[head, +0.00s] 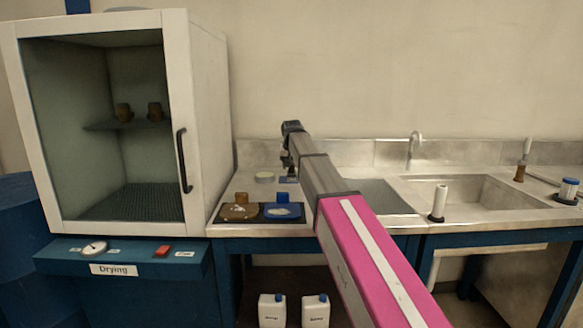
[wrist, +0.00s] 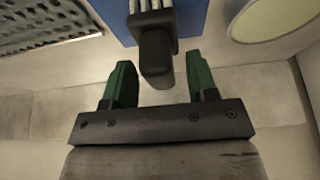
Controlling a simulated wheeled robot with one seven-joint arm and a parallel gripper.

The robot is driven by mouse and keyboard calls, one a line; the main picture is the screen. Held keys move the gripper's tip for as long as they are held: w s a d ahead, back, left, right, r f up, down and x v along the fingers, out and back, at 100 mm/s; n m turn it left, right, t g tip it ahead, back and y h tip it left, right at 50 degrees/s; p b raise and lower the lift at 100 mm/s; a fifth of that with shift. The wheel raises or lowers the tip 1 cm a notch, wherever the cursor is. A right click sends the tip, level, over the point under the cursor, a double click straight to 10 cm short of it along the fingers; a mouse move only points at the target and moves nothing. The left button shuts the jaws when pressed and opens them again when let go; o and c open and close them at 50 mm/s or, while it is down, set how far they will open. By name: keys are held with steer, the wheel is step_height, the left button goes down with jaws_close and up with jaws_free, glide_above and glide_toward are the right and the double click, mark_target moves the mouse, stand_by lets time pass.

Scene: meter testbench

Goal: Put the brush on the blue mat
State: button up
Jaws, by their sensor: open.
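The blue mat (wrist: 196,22) shows at the top of the wrist view, and a small part of it (head: 289,180) shows under my gripper in the head view. The brush (wrist: 155,50) has a dark handle end and pale strips beyond a dark band. In the wrist view it overlaps the mat's edge; whether it rests on the mat I cannot tell. My gripper (wrist: 160,60) is open, its green fingers on either side of the handle end with gaps. In the head view my gripper (head: 288,160) is over the back of the counter; the brush is not clear there.
A round pale disc (head: 264,177) lies beside the mat. Brown (head: 239,213) and blue (head: 283,212) dishes stand on a dark tray in front. The drying cabinet (head: 205,110) stands at left. Sinks (head: 465,197) and a white cylinder (head: 440,200) are at right.

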steer(key=v, duration=1.1)
steer(key=shift+r, duration=0.2)
